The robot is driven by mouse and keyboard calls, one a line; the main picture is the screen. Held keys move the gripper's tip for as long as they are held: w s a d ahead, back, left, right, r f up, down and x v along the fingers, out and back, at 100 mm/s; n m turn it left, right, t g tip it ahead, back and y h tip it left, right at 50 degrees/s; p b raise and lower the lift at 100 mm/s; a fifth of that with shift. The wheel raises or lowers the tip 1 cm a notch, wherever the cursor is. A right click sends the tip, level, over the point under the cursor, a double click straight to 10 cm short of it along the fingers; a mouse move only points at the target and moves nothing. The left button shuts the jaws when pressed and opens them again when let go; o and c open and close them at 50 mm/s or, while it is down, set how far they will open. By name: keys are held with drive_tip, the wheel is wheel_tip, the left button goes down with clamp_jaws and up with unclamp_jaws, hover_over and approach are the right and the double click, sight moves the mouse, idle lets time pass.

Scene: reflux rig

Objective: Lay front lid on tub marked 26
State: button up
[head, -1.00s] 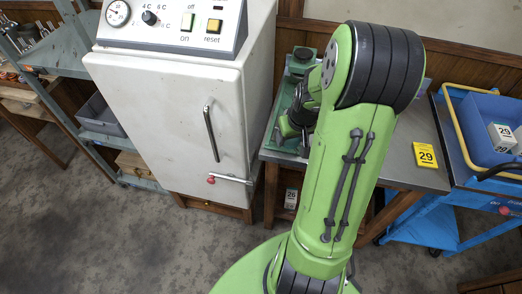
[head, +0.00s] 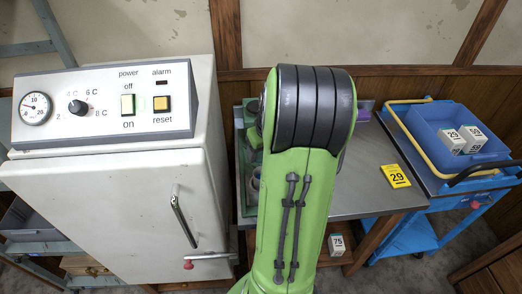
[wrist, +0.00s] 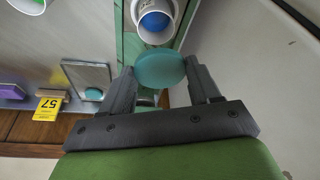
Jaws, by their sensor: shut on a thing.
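My gripper (wrist: 162,82) is shut on a round teal lid (wrist: 160,68), which sits between its two dark fingers in the wrist view. A white tub (wrist: 153,18) with something blue inside its mouth is just beyond the lid, over a green surface. I cannot read a number on this tub, and whether the lid touches it is unclear. In the head view my green arm hides the gripper and most of the green tray (head: 246,190) on the bench.
The wrist view shows a yellow 57 tag (wrist: 48,108) and a purple block (wrist: 10,91).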

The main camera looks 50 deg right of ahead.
drive_tip(key=shift+s+f+b, duration=0.1)
drive_tip(key=shift+f+b, duration=2.5)
drive_tip(key=shift+f, duration=0.75)
drive_tip(key=shift+s+f, duration=0.1)
drive_tip(key=shift+f, duration=0.2)
drive_tip(key=o, duration=1.3)
drive_tip(key=shift+c, duration=0.2)
drive_tip(key=shift+r, duration=0.1)
drive_tip(key=shift+r+p, duration=3.15)
drive_tip(key=shift+r, duration=0.85)
